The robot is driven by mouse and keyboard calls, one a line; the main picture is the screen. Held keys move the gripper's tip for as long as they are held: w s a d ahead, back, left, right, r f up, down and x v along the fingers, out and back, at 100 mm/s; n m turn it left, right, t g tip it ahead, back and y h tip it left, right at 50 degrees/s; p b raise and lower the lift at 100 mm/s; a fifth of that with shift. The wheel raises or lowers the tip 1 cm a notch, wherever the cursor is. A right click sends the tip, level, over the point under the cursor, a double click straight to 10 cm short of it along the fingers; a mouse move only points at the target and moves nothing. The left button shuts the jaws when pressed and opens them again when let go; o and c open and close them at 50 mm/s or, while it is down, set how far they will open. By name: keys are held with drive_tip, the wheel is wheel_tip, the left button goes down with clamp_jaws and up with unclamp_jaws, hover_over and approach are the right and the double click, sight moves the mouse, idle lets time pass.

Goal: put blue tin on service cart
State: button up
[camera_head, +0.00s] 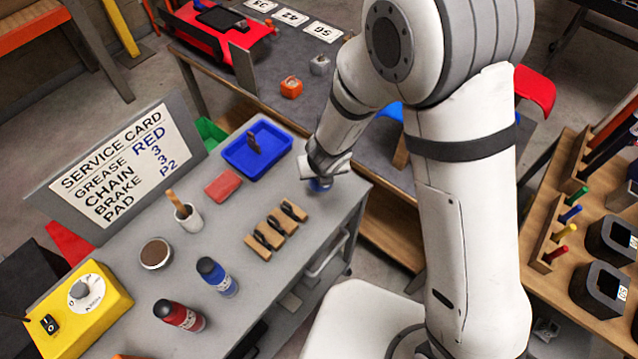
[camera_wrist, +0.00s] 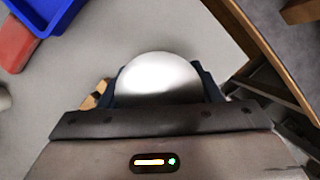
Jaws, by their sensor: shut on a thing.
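My gripper (camera_head: 325,172) is shut on the blue tin (camera_head: 319,185), which shows as a small blue patch under the jaws in the head view. In the wrist view the tin's round, pale top (camera_wrist: 160,78) sits between the dark fingers. The service cart (camera_head: 245,305) has a grey top, and the tin is over its far right end, near the right edge. I cannot tell whether the tin touches the top. Most of the tin's side is hidden by my gripper.
Near the tin are a blue tray (camera_head: 285,142), a red block (camera_head: 222,186) and several wooden pieces with dark clips (camera_head: 277,222). A blue bottle (camera_head: 218,277), red bottle (camera_head: 180,316) and cup (camera_head: 189,219) stand farther left. A workbench (camera_head: 318,92) is behind.

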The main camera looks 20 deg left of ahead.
drive_tip(key=shift+f+b, duration=2.5)
drive_tip(key=shift+f, duration=1.05)
drive_tip(key=shift+d, duration=0.1)
drive_tip(key=shift+f, duration=0.2)
drive_tip(key=o, duration=1.2)
drive_tip(key=shift+r, duration=0.1)
drive_tip(key=shift+p+v, duration=3.6)
drive_tip(key=shift+v, duration=2.55)
